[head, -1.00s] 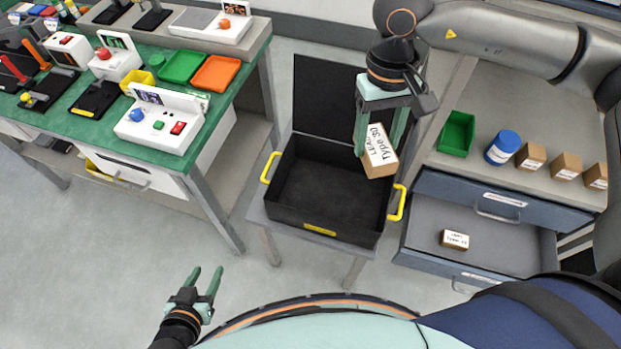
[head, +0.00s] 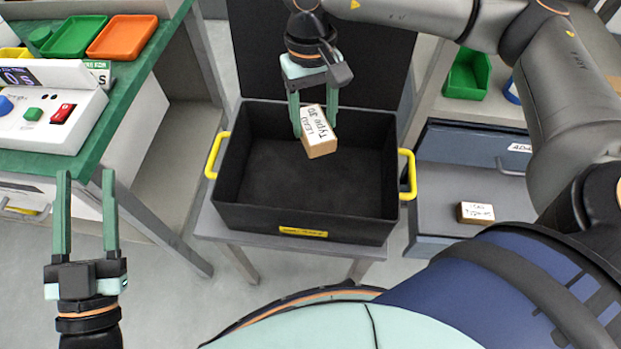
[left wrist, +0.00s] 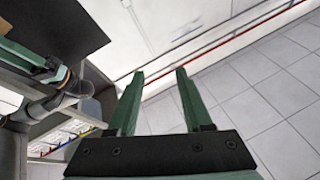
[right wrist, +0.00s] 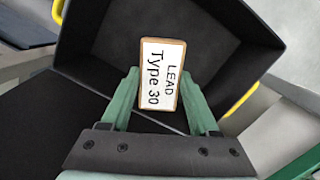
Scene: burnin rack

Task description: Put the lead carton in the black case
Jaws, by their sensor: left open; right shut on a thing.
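The lead carton (head: 319,133) is a small brown box with a white label reading "LEAD Type 30". My right gripper (head: 314,112) is shut on it and holds it slightly tilted over the open black case (head: 300,218). In the right wrist view the carton (right wrist: 161,75) sits between the fingertips of the right gripper (right wrist: 165,95), label towards the camera, with the case interior behind it. The case is empty, with its lid up at the back and yellow handles at the sides. My left gripper (head: 87,185) is open and empty at the lower left; it also shows in the left wrist view (left wrist: 155,75).
The case stands on a small grey table (head: 270,243). A green-topped bench (head: 120,100) with a device and trays is at the left. At the right, an open drawer (head: 435,205) holds another labelled carton (head: 476,212), and a green bin (head: 467,75) stands above it.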

